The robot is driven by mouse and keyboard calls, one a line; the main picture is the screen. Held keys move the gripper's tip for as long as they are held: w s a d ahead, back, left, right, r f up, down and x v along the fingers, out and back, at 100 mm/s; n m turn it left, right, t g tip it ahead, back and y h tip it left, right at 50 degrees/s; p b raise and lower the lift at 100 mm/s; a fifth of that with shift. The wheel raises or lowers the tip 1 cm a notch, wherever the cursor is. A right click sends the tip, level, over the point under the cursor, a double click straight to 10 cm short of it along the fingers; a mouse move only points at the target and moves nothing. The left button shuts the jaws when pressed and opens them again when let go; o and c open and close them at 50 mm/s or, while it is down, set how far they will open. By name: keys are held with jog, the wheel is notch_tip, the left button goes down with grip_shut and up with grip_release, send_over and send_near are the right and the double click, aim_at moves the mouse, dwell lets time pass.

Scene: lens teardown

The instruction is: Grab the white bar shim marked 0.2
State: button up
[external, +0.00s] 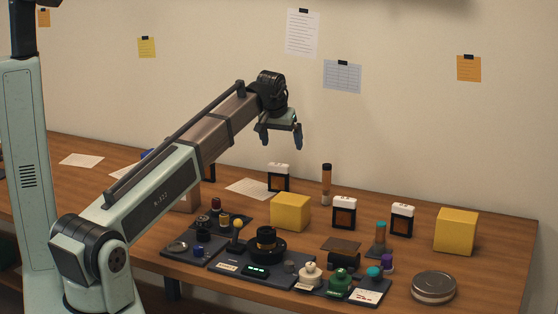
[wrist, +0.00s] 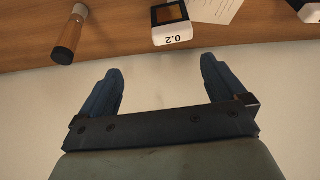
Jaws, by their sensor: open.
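The shim marked 0.2 (wrist: 172,32) is a dark-framed piece with a brown window and a white bar; its marking reads upside down in the wrist view. It appears to be the upright white-topped piece (external: 279,169) standing behind the yellow block in the external view. My gripper (external: 281,142) is open and empty, raised above the rear of the bench, above that piece in the external picture. In the wrist view my gripper (wrist: 161,68) has its fingers apart, with the shim beyond their tips and not touching them.
An orange-brown bottle (external: 326,185) stands right of the shim, and a yellow block (external: 290,211) in front. Two similar white-topped pieces (external: 344,212) (external: 402,219) stand farther right. A paper sheet (external: 249,188) lies left of the shim. Dark trays with small parts fill the front.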

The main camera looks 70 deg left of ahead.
aim_at(279, 164)
jog(key=x, duration=0.3)
jog(key=s+x, duration=0.1)
jog(key=x, duration=0.1)
jog(key=a+x, duration=0.1)
jog(key=x, duration=0.2)
jog(key=shift+s+a+f, duration=0.1)
jog(key=shift+s+f, duration=0.15)
jog(key=shift+f, duration=0.1)
jog(key=shift+s+f, duration=0.1)
jog(key=shift+f, duration=0.5)
jog(key=x, duration=0.4)
jog(key=shift+s+f, duration=0.25)
jog(key=shift+s, duration=0.1)
jog(key=shift+d, duration=0.25)
jog(key=c, duration=1.1)
jog(key=shift+o, duration=0.2)
jog(key=shift+r, duration=0.1)
